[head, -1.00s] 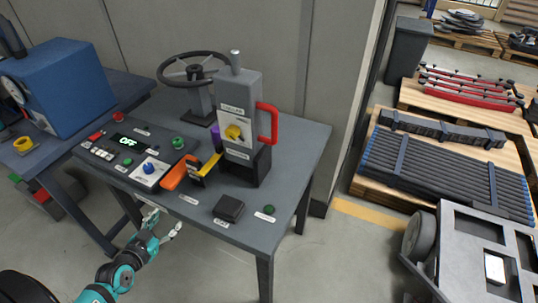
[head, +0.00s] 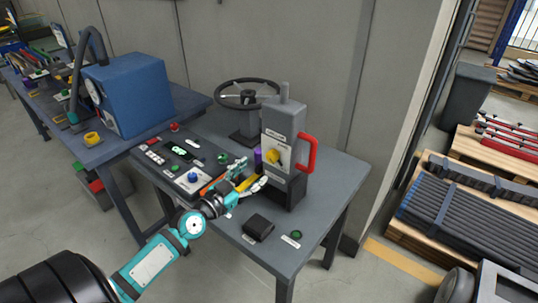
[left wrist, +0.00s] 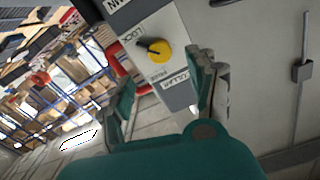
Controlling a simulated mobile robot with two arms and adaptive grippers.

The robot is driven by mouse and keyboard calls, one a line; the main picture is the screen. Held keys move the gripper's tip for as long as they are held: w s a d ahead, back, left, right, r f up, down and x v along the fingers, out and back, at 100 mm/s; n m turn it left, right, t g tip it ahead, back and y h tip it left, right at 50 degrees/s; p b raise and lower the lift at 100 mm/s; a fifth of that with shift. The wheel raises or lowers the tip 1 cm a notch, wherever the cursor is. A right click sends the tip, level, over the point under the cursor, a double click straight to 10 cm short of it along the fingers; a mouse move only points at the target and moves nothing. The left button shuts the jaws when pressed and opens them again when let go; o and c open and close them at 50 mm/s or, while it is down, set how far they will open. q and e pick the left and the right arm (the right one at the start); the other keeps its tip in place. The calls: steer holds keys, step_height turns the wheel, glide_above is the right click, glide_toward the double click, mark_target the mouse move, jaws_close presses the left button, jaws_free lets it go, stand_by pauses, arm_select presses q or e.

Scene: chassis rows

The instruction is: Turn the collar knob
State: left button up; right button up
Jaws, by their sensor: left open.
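The yellow collar knob (head: 272,156) is on the pale front plate of an upright grey column (head: 283,122) on the table. In the left wrist view the knob (left wrist: 158,51) has a dark pointer, with a "LOCK" label above it and what reads as a "COLLAR" label below. My left gripper (head: 249,177) is in front of the column, just below and left of the knob. Its fingers are spread and empty, and the knob lies ahead of the gap between them (left wrist: 160,85), apart from both. My right gripper is in neither view.
A red handle (head: 309,152) sticks out on the column's right side. A control panel (head: 187,163) with buttons lies left, beside my wrist. A black handwheel (head: 248,95) stands behind. A dark box (head: 258,227) and green button (head: 295,235) lie in front.

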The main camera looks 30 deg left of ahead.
mark_target(270, 158)
arm_select(q)
steer(key=w, duration=0.8)
steer(key=shift+w+d+p, duration=0.15)
steer(key=shift+d+p, duration=0.15)
steer(key=shift+p, duration=0.1)
steer(key=c, duration=1.1)
